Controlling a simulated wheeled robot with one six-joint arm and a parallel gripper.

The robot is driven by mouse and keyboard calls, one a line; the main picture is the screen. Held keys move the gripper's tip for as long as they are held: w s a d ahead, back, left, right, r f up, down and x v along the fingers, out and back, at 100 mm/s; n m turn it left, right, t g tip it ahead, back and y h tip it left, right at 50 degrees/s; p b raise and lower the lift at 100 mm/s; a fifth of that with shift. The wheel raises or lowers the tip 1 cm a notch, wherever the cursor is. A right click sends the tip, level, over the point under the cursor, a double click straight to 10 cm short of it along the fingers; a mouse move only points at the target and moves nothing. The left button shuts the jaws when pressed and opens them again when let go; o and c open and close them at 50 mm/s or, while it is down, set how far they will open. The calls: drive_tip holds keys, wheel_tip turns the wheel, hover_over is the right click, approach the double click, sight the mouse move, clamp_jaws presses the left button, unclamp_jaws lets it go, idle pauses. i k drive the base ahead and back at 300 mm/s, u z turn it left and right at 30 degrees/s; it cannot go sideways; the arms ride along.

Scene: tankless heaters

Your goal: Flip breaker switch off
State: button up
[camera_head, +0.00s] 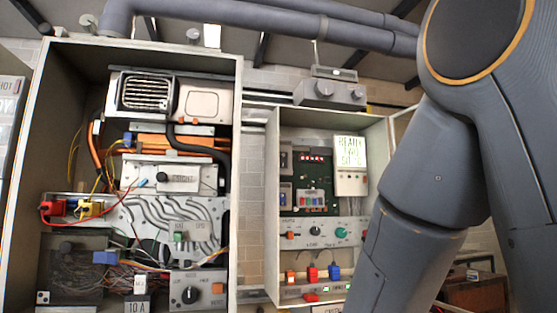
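The breaker switch is not clearly identifiable. A dark unit marked "10 A" (137,306) with a pale lever above it (140,284) sits at the bottom of the large left cabinet (236,200), cut by the frame edge. In the smaller right cabinet (273,210), an orange switch (291,278), a red switch (312,273) and a blue switch (334,272) stand in a row near the bottom. Their on or off positions are too small to tell. My arm comes down the right side, and my gripper is outside the frame.
The right cabinet holds a lit display (350,149) and a knob row (314,233). Loose wires cross the left cabinet. Grey pipes (280,20) run overhead. My arm covers part of the right cabinet's right side.

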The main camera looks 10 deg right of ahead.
sight(283, 155)
drive_tip(key=z, duration=1.95)
drive_tip(key=k, duration=1)
drive_tip(key=u, duration=1.3)
drive_tip(key=i, duration=0.5)
drive_tip(key=u, duration=0.05)
